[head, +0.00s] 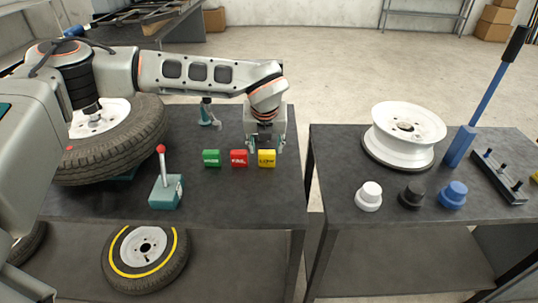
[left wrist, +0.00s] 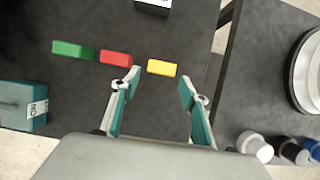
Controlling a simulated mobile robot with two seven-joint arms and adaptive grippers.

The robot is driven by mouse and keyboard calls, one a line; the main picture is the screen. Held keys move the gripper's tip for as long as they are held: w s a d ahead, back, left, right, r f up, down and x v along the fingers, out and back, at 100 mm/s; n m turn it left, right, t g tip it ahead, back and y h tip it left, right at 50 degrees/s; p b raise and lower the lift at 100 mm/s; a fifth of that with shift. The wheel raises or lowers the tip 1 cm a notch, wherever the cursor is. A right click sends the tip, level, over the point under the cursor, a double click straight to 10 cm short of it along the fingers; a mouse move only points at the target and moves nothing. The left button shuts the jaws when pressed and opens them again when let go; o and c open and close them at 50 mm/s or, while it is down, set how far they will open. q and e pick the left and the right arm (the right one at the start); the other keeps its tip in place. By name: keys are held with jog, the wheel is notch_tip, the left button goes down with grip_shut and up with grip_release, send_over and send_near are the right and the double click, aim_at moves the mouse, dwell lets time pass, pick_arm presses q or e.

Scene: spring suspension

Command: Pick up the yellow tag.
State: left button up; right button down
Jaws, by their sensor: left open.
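The yellow tag (head: 267,159) stands near the right end of the left table, at the right end of a row with a red tag (head: 239,159) and a green tag (head: 212,159). My left gripper (head: 266,148) is above and just behind the yellow tag in the head view. In the left wrist view the yellow tag (left wrist: 162,68) lies ahead of the two open fingers (left wrist: 158,84), roughly between their lines. The fingers are apart and hold nothing. My right gripper is in neither view.
The red tag (left wrist: 116,58) is close beside one finger. A teal box with a red-knobbed lever (head: 165,191) and a large tire (head: 110,145) stand to the left. A gap separates this table from the right table (head: 335,235), which bears a white wheel rim (head: 405,135) and several knobs.

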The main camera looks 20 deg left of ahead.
aim_at(267, 153)
pick_arm(q)
jog(key=x, duration=0.2)
jog(key=shift+w+f, duration=0.1)
jog(key=shift+f, duration=0.3)
jog(key=x, duration=0.3)
jog(key=shift+w+f+p, duration=0.15)
jog(key=shift+w+p, duration=0.05)
jog(key=shift+p, duration=0.2)
jog(key=shift+w+f, duration=0.15)
jog(key=shift+f, duration=0.1)
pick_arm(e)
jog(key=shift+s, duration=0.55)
pick_arm(q)
jog(key=c, duration=0.8)
